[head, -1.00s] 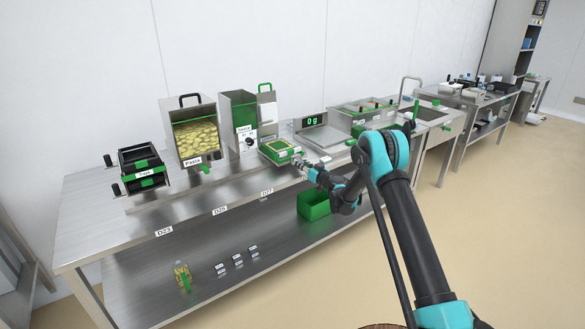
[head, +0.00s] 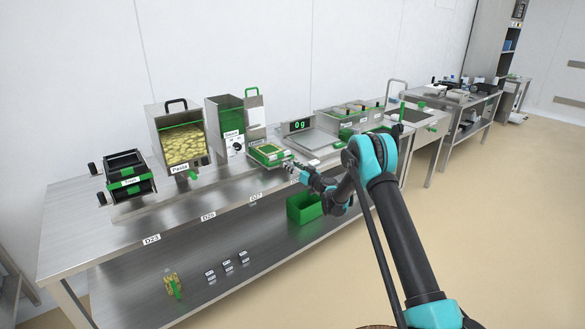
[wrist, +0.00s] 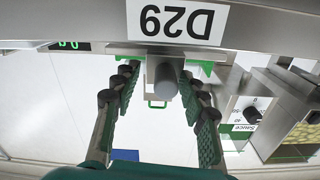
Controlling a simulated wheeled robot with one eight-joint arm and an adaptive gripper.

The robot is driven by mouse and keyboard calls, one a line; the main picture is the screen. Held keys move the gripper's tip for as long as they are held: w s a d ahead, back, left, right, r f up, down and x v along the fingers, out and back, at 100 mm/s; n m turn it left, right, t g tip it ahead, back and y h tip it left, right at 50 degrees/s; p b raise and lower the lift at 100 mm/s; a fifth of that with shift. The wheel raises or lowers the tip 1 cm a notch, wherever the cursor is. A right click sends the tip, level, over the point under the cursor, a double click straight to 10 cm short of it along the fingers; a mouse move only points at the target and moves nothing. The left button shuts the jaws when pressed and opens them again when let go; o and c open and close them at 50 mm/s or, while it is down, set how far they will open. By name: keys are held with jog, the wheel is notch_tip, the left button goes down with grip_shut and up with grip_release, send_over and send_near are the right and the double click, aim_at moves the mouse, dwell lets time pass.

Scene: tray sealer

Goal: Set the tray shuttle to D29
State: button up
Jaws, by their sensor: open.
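The tray shuttle (head: 268,154), with a green-rimmed tray on it, stands on the bench rail between the pasta and sauce hoppers and the scale. My gripper (head: 289,167) is at its front right edge. In the upside-down wrist view, my gripper (wrist: 160,98) is open, with a finger on either side of a grey round knob (wrist: 165,80). Gaps show between the knob and both fingers. The D29 label (wrist: 178,20) is on the bench edge just beside the knob. In the head view my arm largely hides that label.
The sauce hopper (head: 225,125), the pasta hopper (head: 170,120) and a black-and-green unit (head: 127,182) stand to the left. The scale (head: 318,141), reading 0 g, is to the right. A green bin (head: 304,208) sits below. The bench's front left is clear.

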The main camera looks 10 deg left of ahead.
jog(key=v, duration=1.2)
jog(key=s+d+r+m+g+h, duration=0.1)
jog(key=s+d+r+h, duration=0.1)
jog(key=s+d+r, duration=0.3)
jog(key=s+d+r+g+h, duration=0.1)
jog(key=s+d+r+g, duration=0.1)
jog(key=s+d, duration=0.35)
jog(key=s+d+r+m+g+h, duration=0.1)
jog(key=s+d+r+h, duration=0.15)
jog(key=s, duration=0.55)
jog(key=s+d+f+m+g+h, duration=0.1)
jog(key=s+d+f+m+h, duration=0.1)
jog(key=s+d, duration=0.5)
jog(key=s+d+f+m+g+h, duration=0.1)
jog(key=s+d, duration=0.6)
jog(key=s, duration=0.7)
jog(key=s+d+f+m+g+h, duration=0.1)
jog(key=s+d+f+m+h, duration=0.2)
jog(key=s+d+h, duration=0.2)
jog(key=s+d, duration=0.3)
jog(key=s, duration=0.2)
jog(key=shift+s, duration=0.2)
